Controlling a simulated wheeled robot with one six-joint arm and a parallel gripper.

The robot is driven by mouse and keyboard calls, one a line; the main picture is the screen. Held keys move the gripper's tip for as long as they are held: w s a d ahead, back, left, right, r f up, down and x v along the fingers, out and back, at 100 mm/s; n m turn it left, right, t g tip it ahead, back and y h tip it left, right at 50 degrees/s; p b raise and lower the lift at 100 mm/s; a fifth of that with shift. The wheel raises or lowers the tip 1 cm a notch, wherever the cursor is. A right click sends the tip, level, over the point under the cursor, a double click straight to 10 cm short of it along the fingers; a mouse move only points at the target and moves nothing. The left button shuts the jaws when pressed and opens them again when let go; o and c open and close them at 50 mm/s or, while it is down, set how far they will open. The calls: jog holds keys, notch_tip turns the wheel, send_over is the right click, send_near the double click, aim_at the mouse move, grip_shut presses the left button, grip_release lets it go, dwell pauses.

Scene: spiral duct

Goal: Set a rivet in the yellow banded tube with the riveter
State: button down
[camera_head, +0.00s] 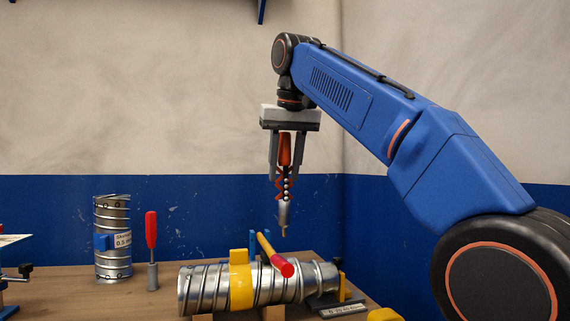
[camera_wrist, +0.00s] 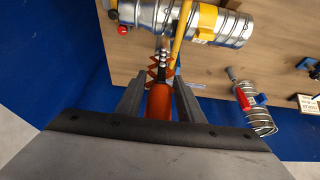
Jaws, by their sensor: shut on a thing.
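My gripper (camera_head: 286,168) is shut on the riveter (camera_head: 284,205), which has an orange handle, a red folding linkage and a metal nose. The riveter hangs upright, nose down, above the tube and apart from it. In the wrist view the riveter (camera_wrist: 159,103) points away between my fingers. The yellow banded tube (camera_head: 213,288) is a silver spiral duct lying on its side on supports, with a yellow band around it. It also shows at the top of the wrist view (camera_wrist: 233,27). I cannot make out a rivet or a rivet hole.
A yellow stick with a red end (camera_head: 275,257) slants over the tube. A wall rises behind.

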aim_at(284, 191)
jog(key=shift+f, duration=2.15)
jog(key=shift+s+f, duration=0.1)
jog(key=shift+f, duration=0.7)
dwell(1.3)
jog(key=shift+r, duration=0.1)
